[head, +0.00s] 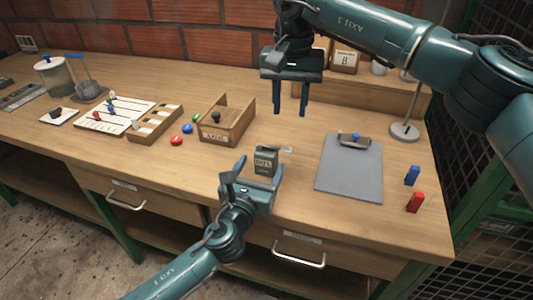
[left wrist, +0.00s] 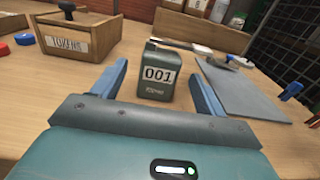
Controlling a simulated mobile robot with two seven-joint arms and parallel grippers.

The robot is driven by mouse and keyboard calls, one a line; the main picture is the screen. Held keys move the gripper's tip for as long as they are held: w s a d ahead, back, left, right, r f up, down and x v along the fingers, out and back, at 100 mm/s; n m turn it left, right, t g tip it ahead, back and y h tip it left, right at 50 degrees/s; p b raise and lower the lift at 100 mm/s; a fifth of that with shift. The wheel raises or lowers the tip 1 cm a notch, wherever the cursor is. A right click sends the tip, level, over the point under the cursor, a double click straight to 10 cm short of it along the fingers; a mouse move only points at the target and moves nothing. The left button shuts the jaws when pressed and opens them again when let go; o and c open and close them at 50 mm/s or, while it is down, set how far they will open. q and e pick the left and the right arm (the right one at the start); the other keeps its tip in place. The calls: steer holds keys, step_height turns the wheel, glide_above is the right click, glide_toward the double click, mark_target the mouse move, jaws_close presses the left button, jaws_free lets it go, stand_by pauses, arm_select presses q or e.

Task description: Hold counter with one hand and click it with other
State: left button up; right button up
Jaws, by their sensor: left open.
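The counter (head: 265,161) is a small dark grey-green box standing upright on the wooden bench near its front edge. In the left wrist view the counter (left wrist: 158,72) shows a white label reading 001. My left gripper (head: 255,178) is open just in front of the counter; in the left wrist view its two fingers (left wrist: 158,92) point forward on either side of the counter, with gaps showing. My right gripper (head: 289,108) points down above the bench, behind and to the right of the counter, its two fingers apart and empty.
A wooden box (head: 228,124) with a label stands left of the counter, with red and blue buttons (head: 182,135) beside it. A lamp base (head: 405,131) stands behind.

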mark_target(268, 151)
arm_select(q)
steer(key=x, duration=0.6)
steer(key=shift+w, duration=0.15)
steer(key=shift+c, duration=0.5)
steer(key=c, duration=1)
arm_select(e)
steer(key=shift+c, duration=0.3)
jaws_close()
stand_by(0.4)
